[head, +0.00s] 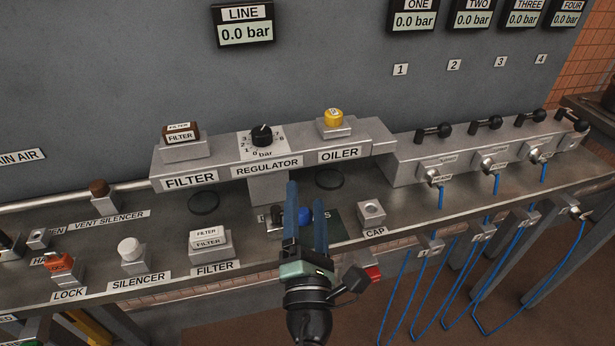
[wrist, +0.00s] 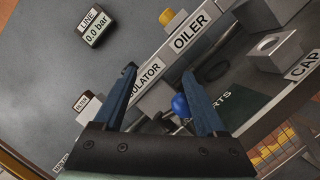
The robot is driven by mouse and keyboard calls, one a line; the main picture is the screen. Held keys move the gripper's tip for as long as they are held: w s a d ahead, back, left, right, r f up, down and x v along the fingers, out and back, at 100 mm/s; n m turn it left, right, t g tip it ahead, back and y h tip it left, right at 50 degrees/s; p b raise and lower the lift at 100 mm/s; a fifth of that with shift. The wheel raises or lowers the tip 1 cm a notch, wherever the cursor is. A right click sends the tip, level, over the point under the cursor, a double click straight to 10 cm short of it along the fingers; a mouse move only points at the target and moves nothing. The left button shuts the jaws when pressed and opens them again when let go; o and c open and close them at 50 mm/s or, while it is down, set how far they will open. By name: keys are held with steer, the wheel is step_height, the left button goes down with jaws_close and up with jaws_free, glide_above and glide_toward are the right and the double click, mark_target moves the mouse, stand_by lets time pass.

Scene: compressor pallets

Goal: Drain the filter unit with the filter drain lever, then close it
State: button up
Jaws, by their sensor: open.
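The filter unit (head: 190,181) is the left end of the grey raised block, with a brown-topped FILTER piece (head: 181,133) on it. A dark round disc (head: 203,203) lies below it on the bench. I cannot make out a lever marked as the filter drain lever. A blue rounded piece (head: 304,215) with a dark part sits behind my fingers, partly hidden; it also shows in the wrist view (wrist: 180,105). My gripper (head: 306,188) is open and empty, in front of the block below the REGULATOR label, right of the filter unit. Its blue fingers also show in the wrist view (wrist: 159,72).
The regulator knob (head: 262,136) and yellow-topped oiler (head: 333,118) share the block. The LINE display (head: 243,30) reads 0.0 bar. A spare FILTER piece (head: 207,242), white silencer (head: 129,249), red lock (head: 59,262) and CAP block (head: 371,213) stand on the bench.

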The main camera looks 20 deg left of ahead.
steer(key=s+d+f+n+g+h+p, duration=0.1)
steer(key=s+d+f+n+g+p, duration=0.2)
steer(key=s, duration=0.5)
steer(key=shift+t, duration=0.5)
steer(key=x, duration=0.4)
steer(key=f+p+x, duration=0.1)
steer(key=x, duration=0.4)
steer(key=p+x, duration=0.1)
steer(key=x, duration=0.3)
steer(key=shift+w+a+f, duration=0.2)
steer(key=shift+a+f, duration=0.15)
steer(key=shift+a, duration=0.1)
steer(key=shift+f, duration=0.1)
jaws_close()
